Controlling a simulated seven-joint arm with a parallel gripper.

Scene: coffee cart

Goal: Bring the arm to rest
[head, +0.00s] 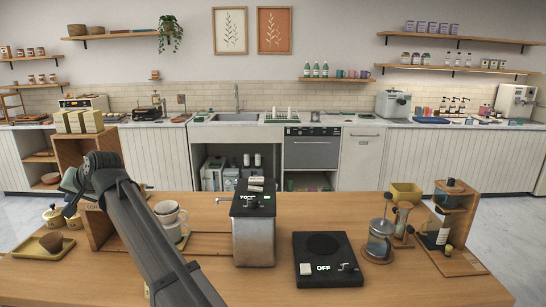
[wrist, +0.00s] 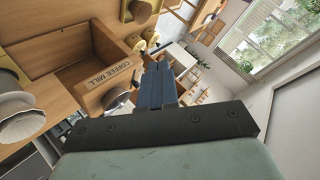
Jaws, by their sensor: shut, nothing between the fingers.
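My arm reaches up from the bottom of the head view toward the left side of the wooden counter (head: 300,215). My gripper (head: 70,203) is at the left, in front of the wooden coffee mill shelf (head: 92,150). In the wrist view my gripper (wrist: 158,70) is shut, its fingers together with nothing between them. The shelf's box labelled COFFEE MILL (wrist: 118,75) is just left of the fingers there. I cannot tell whether they touch it. The arm hides part of the counter and shelf.
A boxy machine (head: 254,225) stands mid-counter, with a white cup stack (head: 168,215) left of it. A black hot plate (head: 328,258) reads OFF. A glass press (head: 380,240) and a small wooden rack (head: 452,215) stand at the right. A tray (head: 45,247) lies at the left.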

